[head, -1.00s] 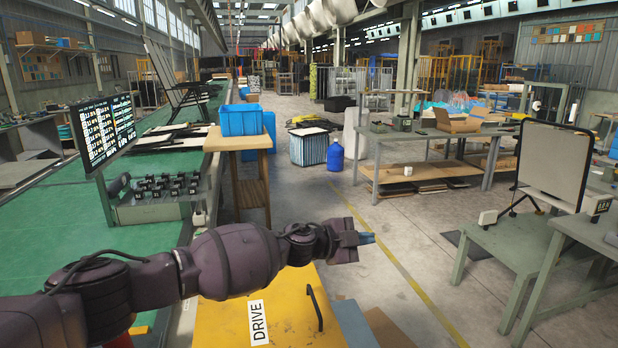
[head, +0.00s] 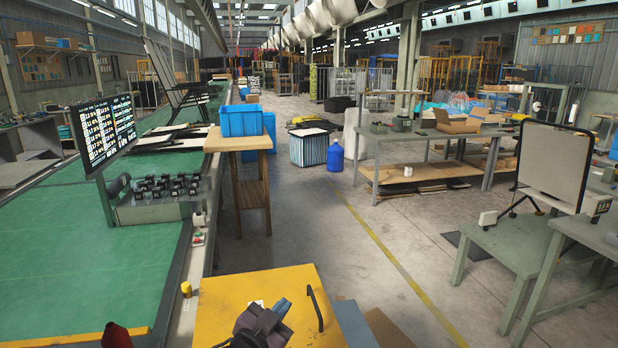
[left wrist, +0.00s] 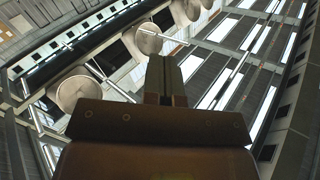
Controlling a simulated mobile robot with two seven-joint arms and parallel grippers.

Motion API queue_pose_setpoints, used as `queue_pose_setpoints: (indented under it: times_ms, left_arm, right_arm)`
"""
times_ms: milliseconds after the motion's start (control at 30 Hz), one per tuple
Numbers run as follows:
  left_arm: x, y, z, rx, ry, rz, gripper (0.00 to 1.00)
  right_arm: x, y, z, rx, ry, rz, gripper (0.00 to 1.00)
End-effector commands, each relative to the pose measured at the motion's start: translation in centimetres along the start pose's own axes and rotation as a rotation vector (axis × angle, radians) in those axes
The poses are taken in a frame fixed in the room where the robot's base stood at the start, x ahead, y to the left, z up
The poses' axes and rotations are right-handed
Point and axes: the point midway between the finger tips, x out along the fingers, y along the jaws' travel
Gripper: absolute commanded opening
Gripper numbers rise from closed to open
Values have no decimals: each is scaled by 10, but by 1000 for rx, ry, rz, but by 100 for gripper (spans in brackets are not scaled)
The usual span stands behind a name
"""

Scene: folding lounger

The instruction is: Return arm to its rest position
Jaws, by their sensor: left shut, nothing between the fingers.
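My left gripper (head: 283,308) is low in the head view, near the bottom edge, in front of a yellow panel (head: 225,300) with a dark handle. Its dark jaws are small here and most of the arm is out of the picture. In the left wrist view its two fingers (left wrist: 166,72) are together with nothing between them. They point up toward the hall's roof. My right gripper is in neither view.
A green conveyor (head: 60,250) with a screen (head: 103,130) runs along the left. A wooden stand (head: 240,142) holds a blue crate (head: 242,120). Grey tables (head: 500,243) stand at the right. The floor around the yellow line (head: 400,265) is clear.

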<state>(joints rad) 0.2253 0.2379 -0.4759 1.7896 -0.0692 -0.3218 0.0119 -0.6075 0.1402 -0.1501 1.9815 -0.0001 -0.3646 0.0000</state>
Motion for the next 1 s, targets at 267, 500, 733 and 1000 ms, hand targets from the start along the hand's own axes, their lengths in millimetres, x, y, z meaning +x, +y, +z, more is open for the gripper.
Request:
queue_pose_setpoints:
  times_ms: [267,500,733,1000]
  left_arm:
    - [-93,-28,80,-188,-176,-146,0]
    - [-189,-37,146,-293,-332,-270,0]
    - [-285,-17,208,-358,-520,-343,0]
    - [-338,12,232,-394,-628,-349,0]
  right_arm:
    - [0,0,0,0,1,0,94]
    - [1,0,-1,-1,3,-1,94]
    - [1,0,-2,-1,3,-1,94]
    - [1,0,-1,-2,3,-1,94]
